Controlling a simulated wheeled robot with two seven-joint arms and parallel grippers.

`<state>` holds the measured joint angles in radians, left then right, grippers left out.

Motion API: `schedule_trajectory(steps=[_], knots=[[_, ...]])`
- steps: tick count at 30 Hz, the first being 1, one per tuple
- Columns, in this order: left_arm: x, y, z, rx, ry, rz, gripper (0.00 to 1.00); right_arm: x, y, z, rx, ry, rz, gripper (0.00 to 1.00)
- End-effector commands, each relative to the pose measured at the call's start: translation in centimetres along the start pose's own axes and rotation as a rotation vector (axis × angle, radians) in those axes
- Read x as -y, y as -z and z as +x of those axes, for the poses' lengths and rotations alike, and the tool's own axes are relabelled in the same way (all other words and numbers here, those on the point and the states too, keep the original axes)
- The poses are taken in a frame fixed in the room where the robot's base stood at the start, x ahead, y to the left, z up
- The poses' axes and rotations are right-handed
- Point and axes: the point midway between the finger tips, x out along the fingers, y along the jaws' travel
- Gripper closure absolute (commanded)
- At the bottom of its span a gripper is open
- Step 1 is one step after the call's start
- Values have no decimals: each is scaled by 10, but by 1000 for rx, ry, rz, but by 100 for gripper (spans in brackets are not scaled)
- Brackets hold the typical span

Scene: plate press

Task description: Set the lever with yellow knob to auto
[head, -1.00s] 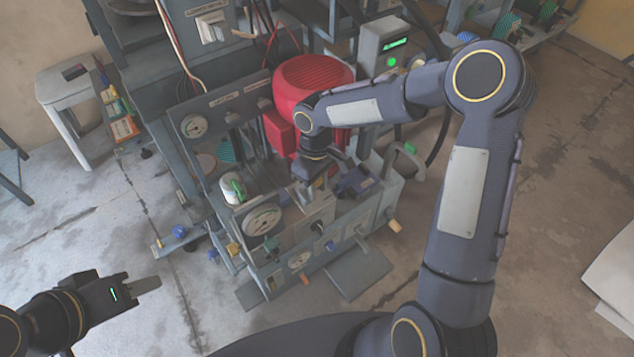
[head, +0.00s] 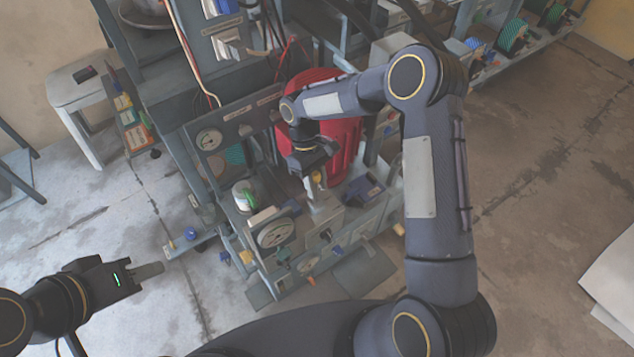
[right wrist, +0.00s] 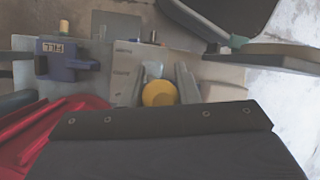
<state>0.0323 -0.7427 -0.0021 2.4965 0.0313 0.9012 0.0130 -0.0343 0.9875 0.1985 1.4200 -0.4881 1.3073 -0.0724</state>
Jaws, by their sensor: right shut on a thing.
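The lever's yellow knob (right wrist: 159,93) sits between the two fingers of my right gripper (right wrist: 161,84) in the right wrist view. In the head view the knob (head: 318,176) shows just under my right gripper (head: 316,182), above the press's grey front block (head: 324,208). My right gripper is shut on the knob. A pale plate (right wrist: 124,62) beside the knob carries small labels that I cannot read. The lever's lower part is largely hidden. My left gripper (head: 150,270) is at the lower left, away from the press, and its finger gap is not clear.
A blue block labelled FILL (right wrist: 68,62) is beside the lever; it also shows in the head view (head: 362,190). The red motor housing (head: 345,140) stands close behind my right gripper.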

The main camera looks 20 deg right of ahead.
Motion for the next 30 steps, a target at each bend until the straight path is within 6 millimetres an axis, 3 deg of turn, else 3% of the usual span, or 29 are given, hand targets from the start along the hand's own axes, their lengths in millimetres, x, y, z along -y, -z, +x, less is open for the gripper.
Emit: schedule_trajectory(steps=[7,8,12,22,30], knots=[[0,0,0,0,0,0,64,-1,2,-4,-13,-4,1,100],[0,0,0,0,0,0,64,-1,2,-4,-13,-4,1,71],[0,0,0,0,0,0,64,-1,1,-3,-10,-3,1,52],[0,0,-1,0,0,0,64,0,1,-5,-6,-2,1,51],[-3,3,-6,0,0,0,64,0,1,-46,-9,-4,1,51]])
